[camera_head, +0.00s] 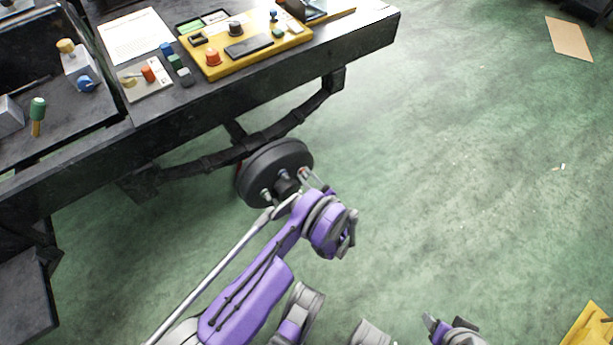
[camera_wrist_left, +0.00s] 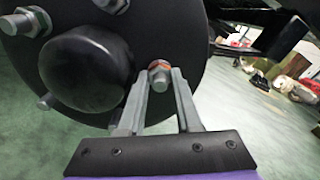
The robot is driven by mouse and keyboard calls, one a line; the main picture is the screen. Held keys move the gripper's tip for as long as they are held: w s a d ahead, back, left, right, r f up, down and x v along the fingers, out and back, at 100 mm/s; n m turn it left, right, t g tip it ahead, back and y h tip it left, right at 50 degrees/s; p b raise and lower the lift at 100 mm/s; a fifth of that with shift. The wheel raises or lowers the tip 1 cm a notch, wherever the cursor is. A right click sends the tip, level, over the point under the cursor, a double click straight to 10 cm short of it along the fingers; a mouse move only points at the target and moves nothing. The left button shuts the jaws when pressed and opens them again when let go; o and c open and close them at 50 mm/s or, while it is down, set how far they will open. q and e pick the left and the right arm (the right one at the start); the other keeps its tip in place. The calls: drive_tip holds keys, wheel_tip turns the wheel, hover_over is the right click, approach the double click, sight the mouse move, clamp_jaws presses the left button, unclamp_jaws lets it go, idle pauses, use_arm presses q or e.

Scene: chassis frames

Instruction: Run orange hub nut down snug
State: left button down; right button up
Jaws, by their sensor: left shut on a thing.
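The dark round wheel hub (camera_head: 262,172) sits on the axle below the chassis frame. In the left wrist view its face (camera_wrist_left: 185,40) carries a black centre cap (camera_wrist_left: 85,68) and several studs, some with grey nuts (camera_wrist_left: 112,5). The orange hub nut (camera_wrist_left: 158,66) is on the stud right of the cap, with the metal stud end showing through it. My left gripper (camera_wrist_left: 160,82) is shut on this nut, one finger on each side. In the head view my left gripper (camera_head: 303,182) is at the hub's right side. Part of my right gripper (camera_head: 436,325) shows at the bottom edge.
A dark bench-like frame (camera_head: 350,42) runs above the hub. It carries a yellow tray (camera_head: 220,70) of small parts, a paper sheet (camera_head: 130,38) and a green-headed tool (camera_head: 38,112). The green floor right of the hub is open. A cardboard piece (camera_head: 570,40) lies far right.

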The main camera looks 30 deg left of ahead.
use_arm(q)
drive_tip(key=shift+d+f, duration=0.1)
drive_tip(key=shift+d, duration=0.05)
drive_tip(key=c, duration=0.6)
unclamp_jaws()
drive_tip(key=shift+s, duration=0.1)
use_arm(e)
drive_tip(key=shift+d, duration=0.15)
